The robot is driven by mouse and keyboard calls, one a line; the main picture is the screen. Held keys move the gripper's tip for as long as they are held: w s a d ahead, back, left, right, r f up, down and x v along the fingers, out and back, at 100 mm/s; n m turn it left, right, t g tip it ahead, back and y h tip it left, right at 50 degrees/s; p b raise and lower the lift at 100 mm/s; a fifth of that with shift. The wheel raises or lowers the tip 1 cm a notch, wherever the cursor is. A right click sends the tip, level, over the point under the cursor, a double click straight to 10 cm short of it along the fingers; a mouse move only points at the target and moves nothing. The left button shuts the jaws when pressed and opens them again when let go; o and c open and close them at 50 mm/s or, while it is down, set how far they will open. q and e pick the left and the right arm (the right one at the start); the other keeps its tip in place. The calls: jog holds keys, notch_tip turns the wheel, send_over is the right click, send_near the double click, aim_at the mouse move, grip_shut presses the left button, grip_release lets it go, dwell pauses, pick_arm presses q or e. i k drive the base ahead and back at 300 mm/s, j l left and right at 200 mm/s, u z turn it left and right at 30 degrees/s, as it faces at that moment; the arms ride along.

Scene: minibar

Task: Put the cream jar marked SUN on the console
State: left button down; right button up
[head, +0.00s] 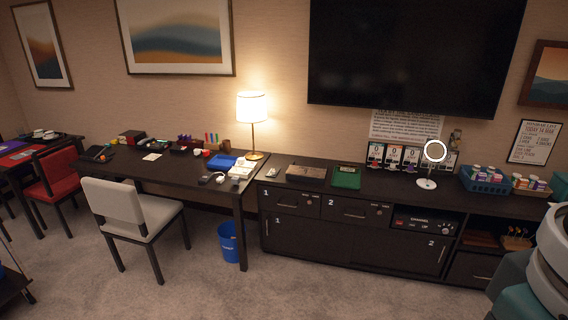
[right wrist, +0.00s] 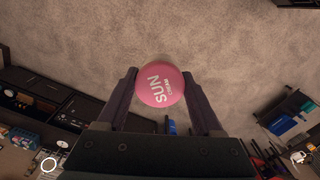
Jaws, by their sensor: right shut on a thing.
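The cream jar (right wrist: 160,85), with a round pink lid reading SUN, is in the right wrist view. It sits between the fingers of my right gripper (right wrist: 160,78), which is shut on it. Carpeted floor shows behind the jar. The console (head: 385,181) is the long dark cabinet below the wall screen in the head view. Part of my right arm shows at the right edge of the head view, but the jar and gripper are outside that view. My left gripper is in neither view.
On the console stand a wooden box (head: 306,172), a green item (head: 346,177), a round lit mirror (head: 435,151), several number cards and a blue basket (head: 485,183) of bottles. Bare top lies between the green item and the mirror. A desk (head: 140,171) and chair (head: 113,203) stand left.

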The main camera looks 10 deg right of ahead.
aim_at(385, 186)
jog(key=i+l+z, duration=0.4)
jog(key=i, duration=0.15)
jog(key=i+l+z, duration=0.35)
jog(key=i, duration=0.25)
jog(key=i+z, duration=0.4)
jog(key=i, duration=0.2)
jog(key=i+u, duration=0.1)
jog(key=i, duration=0.4)
jog(key=i+l+u, duration=0.1)
jog(key=i, duration=0.35)
jog(key=i+l+u, duration=0.1)
jog(key=i, duration=0.35)
jog(key=i+l+u, duration=0.15)
jog(key=i, duration=0.35)
jog(key=i+l+u, duration=0.2)
jog(key=i+u, duration=0.15)
jog(key=i+l+u, duration=0.7)
